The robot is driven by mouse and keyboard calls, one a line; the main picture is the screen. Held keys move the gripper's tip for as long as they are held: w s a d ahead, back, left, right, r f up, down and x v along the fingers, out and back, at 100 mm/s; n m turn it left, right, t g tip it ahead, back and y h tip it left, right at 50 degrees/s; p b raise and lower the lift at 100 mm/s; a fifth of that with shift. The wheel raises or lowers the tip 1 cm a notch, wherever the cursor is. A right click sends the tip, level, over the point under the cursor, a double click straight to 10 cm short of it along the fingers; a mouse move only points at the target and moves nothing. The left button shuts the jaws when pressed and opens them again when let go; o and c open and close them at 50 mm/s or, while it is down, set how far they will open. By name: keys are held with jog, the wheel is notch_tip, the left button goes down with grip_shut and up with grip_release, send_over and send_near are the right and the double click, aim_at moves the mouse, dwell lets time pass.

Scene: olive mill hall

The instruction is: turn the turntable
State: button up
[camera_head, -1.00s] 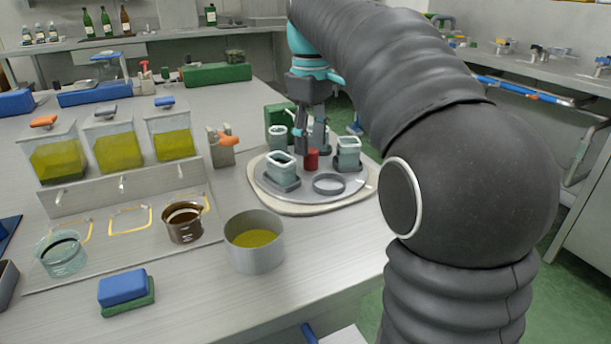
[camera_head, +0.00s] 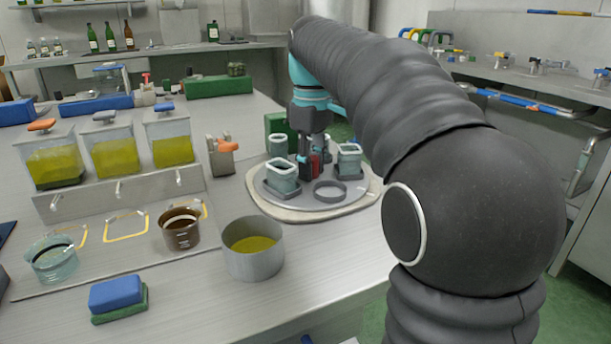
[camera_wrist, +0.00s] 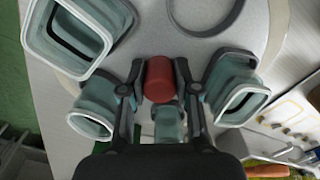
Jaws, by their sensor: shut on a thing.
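The turntable (camera_head: 293,207) is a round grey disc on a pale base, on the steel bench right of centre in the head view. A red knob (camera_wrist: 160,80) stands up from it, and my gripper (camera_wrist: 158,84) is shut on this knob, one finger on each side. In the head view my gripper (camera_head: 311,167) comes down from above onto the disc and partly hides the knob. Square pale-green cups (camera_head: 282,176) sit in grey holders around the knob. An empty grey ring (camera_head: 330,190) lies at the front of the disc.
A steel pot of yellow-green oil (camera_head: 254,262) stands front left of the turntable. A small stand with an orange handle (camera_head: 222,155) is close on its left. Oil tanks (camera_head: 110,152), a brown beaker (camera_head: 180,228) and a blue sponge (camera_head: 117,292) are further left.

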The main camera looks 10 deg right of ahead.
jog(key=n+p, duration=0.2)
jog(key=n, duration=0.3)
jog(key=n+p, duration=0.2)
jog(key=n, duration=0.3)
jog(key=shift+f+n, duration=0.1)
jog(key=shift+n, duration=0.2)
jog(key=shift+f+n+p, duration=0.15)
jog(key=shift+n+p, duration=0.2)
jog(key=shift+n, duration=0.35)
jog(key=shift+s+n+p, duration=0.1)
jog(key=shift+n+p, duration=0.25)
jog(key=shift+n, duration=1.55)
jog(key=n, duration=0.5)
jog(key=shift+n, duration=0.4)
